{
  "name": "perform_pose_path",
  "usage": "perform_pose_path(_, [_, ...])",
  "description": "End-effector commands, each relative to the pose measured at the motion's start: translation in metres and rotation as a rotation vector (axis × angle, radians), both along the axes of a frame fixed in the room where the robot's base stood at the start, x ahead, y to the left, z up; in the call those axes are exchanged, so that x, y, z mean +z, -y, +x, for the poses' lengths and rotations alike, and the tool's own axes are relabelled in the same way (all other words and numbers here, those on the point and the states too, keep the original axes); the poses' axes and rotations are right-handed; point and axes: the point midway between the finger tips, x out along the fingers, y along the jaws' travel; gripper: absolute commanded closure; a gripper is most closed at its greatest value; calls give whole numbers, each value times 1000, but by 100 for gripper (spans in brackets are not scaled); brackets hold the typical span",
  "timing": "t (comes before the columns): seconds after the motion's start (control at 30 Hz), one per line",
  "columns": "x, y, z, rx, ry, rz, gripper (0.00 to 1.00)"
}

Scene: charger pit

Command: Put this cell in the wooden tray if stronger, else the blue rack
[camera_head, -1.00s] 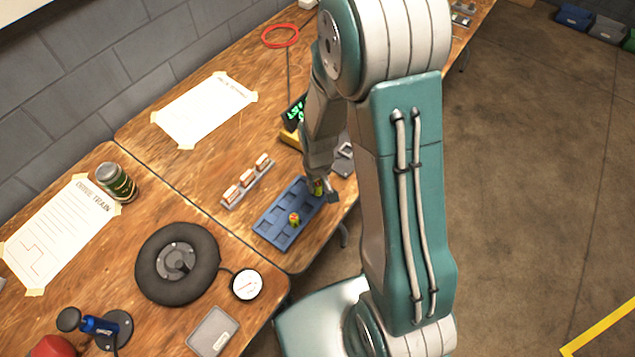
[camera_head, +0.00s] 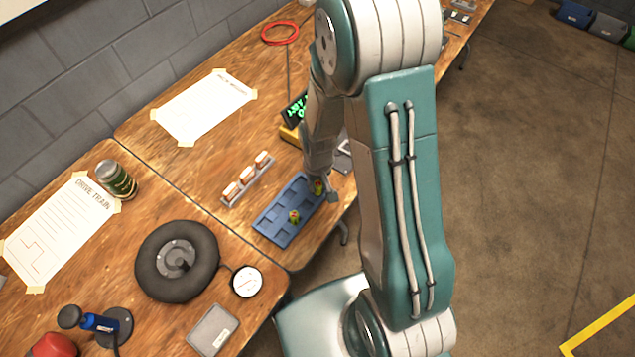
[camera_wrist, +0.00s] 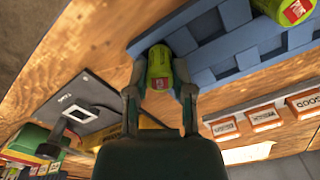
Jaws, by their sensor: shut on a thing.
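My gripper (camera_wrist: 160,98) is shut on a yellow-green cell (camera_wrist: 158,68) with a red label; this cell also shows in the head view (camera_head: 318,187). It is at the near right end of the blue rack (camera_head: 274,237), and I cannot tell whether it touches the rack or sits in a pocket. A second similar cell (camera_head: 294,217) stands in the rack and shows at the top right of the wrist view (camera_wrist: 290,8). The rack's other visible pockets look empty. I cannot make out a wooden tray in either view.
A yellow device with a green-lit display (camera_head: 297,113) stands behind my gripper, partly hidden by my arm. A grey plate (camera_wrist: 75,108) lies beside it. A grey strip of orange-and-white blocks (camera_head: 247,181) is left of the rack. A black wheel (camera_head: 150,262) lies front left.

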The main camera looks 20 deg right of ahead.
Motion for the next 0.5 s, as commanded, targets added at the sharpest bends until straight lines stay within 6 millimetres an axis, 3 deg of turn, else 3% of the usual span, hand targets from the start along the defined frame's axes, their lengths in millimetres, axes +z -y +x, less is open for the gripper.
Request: perform_pose_path(0.5, [-5, 0, 0, 0, -1, 0, 100])
